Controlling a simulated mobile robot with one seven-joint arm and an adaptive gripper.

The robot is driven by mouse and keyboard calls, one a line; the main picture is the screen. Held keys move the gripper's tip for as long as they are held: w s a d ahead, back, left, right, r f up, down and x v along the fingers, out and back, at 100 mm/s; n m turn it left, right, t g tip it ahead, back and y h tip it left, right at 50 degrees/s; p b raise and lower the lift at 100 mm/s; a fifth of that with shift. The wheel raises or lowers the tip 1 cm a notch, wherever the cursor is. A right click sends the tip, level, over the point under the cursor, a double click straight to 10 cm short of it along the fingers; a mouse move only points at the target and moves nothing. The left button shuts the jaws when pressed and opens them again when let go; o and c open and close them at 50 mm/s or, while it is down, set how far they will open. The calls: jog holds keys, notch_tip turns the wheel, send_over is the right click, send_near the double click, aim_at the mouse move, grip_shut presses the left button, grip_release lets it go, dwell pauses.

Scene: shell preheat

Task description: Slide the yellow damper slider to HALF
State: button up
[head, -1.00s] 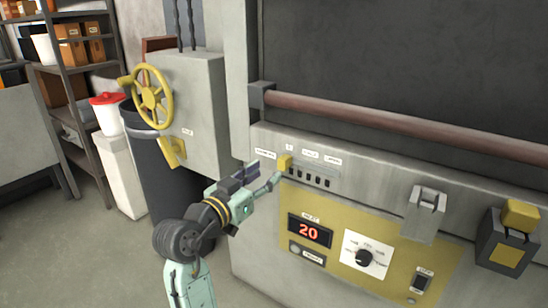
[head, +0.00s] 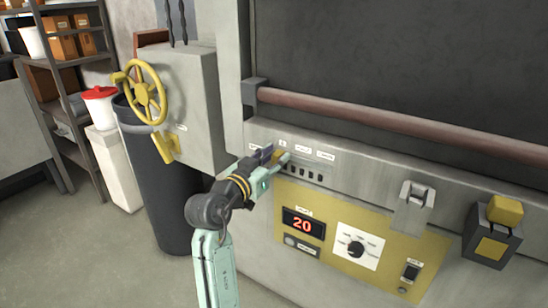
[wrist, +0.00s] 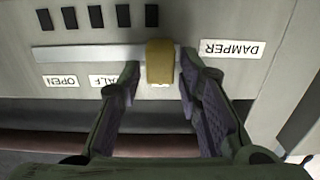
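The yellow damper slider (wrist: 160,62) sits on a pale horizontal track (wrist: 90,53) on the panel. In the wrist view, which is upside down, it stands between the DAMPER label (wrist: 232,48) and the HALF label (wrist: 110,81). A small label below it is mostly hidden. The OPEN label (wrist: 61,82) is farther along, past HALF. My gripper (wrist: 158,80) is open, with one finger on each side of the slider and a visible gap at both. In the head view the slider (head: 277,157) is partly hidden by my gripper (head: 276,155).
Several dark slots (wrist: 96,17) lie beside the track. A long brown bar (head: 380,122) runs above the panel. A yellow plate with a red 20 display (head: 303,223) and a knob (head: 356,249) lies below. A yellow handwheel (head: 146,92) is at left.

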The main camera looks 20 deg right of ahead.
grip_shut()
dwell(0.3)
jog(key=s+d, duration=0.3)
jog(key=s, duration=0.1)
jog(key=shift+s+d, duration=0.4)
jog(key=shift+o, duration=1.3)
grip_release()
jog(key=shift+a, duration=0.1)
jog(key=v, duration=1.2)
